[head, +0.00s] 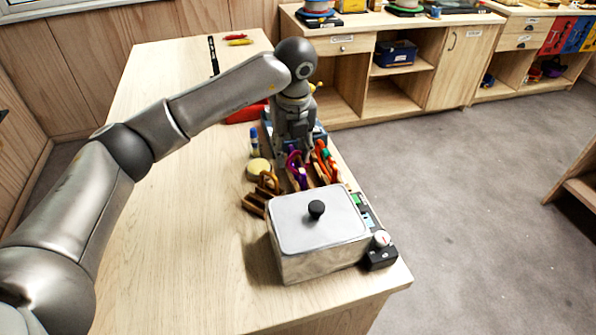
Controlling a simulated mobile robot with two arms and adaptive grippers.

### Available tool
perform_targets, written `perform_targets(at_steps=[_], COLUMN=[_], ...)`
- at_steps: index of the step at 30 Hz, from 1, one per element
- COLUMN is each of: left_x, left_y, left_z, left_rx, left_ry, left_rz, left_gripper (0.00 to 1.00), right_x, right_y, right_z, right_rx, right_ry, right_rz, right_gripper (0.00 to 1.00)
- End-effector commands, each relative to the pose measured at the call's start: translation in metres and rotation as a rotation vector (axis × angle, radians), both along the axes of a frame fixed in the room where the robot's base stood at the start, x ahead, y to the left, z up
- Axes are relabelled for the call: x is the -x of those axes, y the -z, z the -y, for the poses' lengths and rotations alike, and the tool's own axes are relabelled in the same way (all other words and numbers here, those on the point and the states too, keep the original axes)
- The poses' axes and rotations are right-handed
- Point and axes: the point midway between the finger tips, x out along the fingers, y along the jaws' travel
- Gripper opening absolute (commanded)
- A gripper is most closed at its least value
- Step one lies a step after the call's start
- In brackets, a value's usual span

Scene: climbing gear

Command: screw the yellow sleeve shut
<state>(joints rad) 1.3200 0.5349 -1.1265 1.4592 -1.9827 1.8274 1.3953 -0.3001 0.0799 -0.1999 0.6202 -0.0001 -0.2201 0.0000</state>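My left gripper (295,158) points down over a row of carabiners on the wooden table. A purple carabiner (297,178) stands right at its fingertips, and orange carabiners (325,162) stand just to its right. The fingers are small and partly merge with the gear, so I cannot tell whether they are open or hold anything. A small yellow piece (317,86) shows beside my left wrist; what it belongs to is unclear. I cannot make out a yellow sleeve on any carabiner. My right gripper is not in view.
A metal box (325,260) with a black-knobbed lid stands in front of the carabiners. Brown wooden pieces (255,203) and a round pale item (259,168) lie left of them. A small black device (381,256) sits at the table's right edge. The table's left side is clear.

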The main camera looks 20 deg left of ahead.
Motion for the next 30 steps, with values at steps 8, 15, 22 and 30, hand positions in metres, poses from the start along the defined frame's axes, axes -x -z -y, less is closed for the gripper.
perform_targets(at_steps=[8, 15, 22, 30], left_x=[0.003, 0.006, 0.008, 0.008], left_y=[0.0, 0.0, 0.0, 0.007], left_z=[-0.005, -0.009, -0.011, -0.011], left_rx=[0.0, 0.0, 0.0, -0.001], left_ry=[0.0, 0.0, 0.0, 0.0], left_rz=[0.0, 0.0, -0.001, -0.002], left_gripper=[0.39, 0.39, 0.39, 0.39], right_x=[0.0, 0.0, 0.0, 0.0], right_y=[0.001, 0.002, 0.003, 0.008], right_z=[0.0, 0.0, 0.0, 0.0], right_rx=[0.0, 0.0, 0.0, 0.0], right_ry=[0.0, 0.0, 0.0, 0.0], right_rz=[0.0, 0.0, 0.0, 0.0], right_gripper=[0.4, 0.4, 0.4, 0.4])
